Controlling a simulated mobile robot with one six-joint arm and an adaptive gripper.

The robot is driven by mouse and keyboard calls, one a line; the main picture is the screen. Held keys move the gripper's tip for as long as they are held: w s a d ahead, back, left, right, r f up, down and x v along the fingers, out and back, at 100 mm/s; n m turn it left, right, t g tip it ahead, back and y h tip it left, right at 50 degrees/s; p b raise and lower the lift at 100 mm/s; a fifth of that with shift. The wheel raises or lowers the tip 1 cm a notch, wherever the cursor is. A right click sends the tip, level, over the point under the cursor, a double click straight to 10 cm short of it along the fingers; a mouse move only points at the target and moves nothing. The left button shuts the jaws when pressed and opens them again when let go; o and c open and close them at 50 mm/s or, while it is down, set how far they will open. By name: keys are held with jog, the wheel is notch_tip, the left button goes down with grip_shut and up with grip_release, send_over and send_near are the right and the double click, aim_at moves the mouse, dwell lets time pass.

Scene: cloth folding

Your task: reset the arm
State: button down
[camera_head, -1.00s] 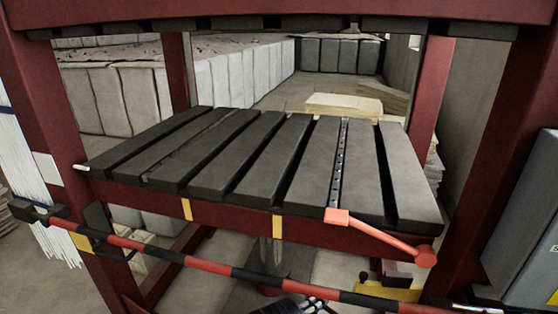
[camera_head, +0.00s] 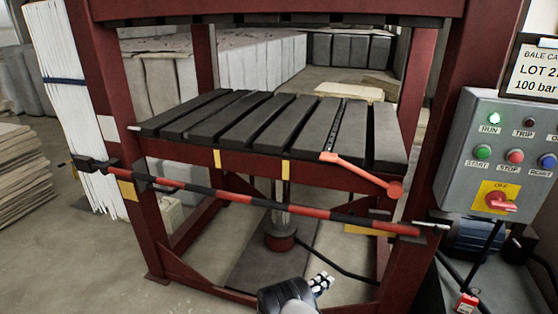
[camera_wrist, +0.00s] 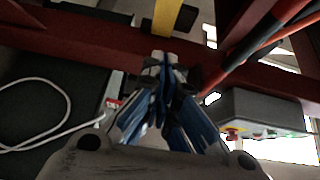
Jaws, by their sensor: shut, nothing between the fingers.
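My gripper (camera_head: 321,283) shows at the bottom middle of the head view, low in front of the press and clear of its striped bar. In the wrist view, the blue-sided fingers of my gripper (camera_wrist: 163,62) come together at their tips with nothing between them. Dark red beams and a yellow strip lie beyond the tips there. Most of my arm is out of view.
A dark red press frame (camera_head: 105,90) holds a black slatted platen (camera_head: 260,115). A red-and-black bar (camera_head: 265,203) crosses its front, and an orange lever (camera_head: 362,173) hangs at its right. A grey control box (camera_head: 470,160) stands right. Open floor lies at lower left.

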jog(key=w+a+r+n+t+y, duration=0.1)
jog(key=w+a+r+n+y, duration=0.15)
jog(key=w+r, duration=0.4)
jog(key=w+a+r+n+y, duration=0.25)
jog(key=w+r+y, duration=0.2)
jog(key=r, duration=0.35)
jog(key=s+a+r+n+y, duration=0.2)
jog(key=s+r+n+y, duration=0.15)
jog(key=r, duration=0.55)
jog(key=s+a+r+n+y, duration=0.2)
jog(key=r+n, duration=0.3)
jog(key=r, duration=0.5)
jog(key=s+d+r+n+g+y, duration=0.15)
jog(key=s+r+n, duration=0.25)
jog(key=s, duration=0.7)
jog(key=s+r+n+g+y, duration=0.15)
jog(key=s+r+n, duration=0.3)
jog(key=s, duration=0.55)
jog(key=s+d+f+n+g+h, duration=0.1)
jog(key=s+d+f+n+g, duration=0.1)
jog(key=s, duration=1)
jog(key=s+d+f+n+g+h, duration=0.1)
jog(key=s+d+f+n+g, duration=0.1)
jog(key=s, duration=1)
jog(key=shift+s+d+f+n+g, duration=0.2)
jog(key=shift+d+n+g, duration=0.2)
jog(key=shift+d+n, duration=0.65)
jog(key=shift+d, duration=0.15)
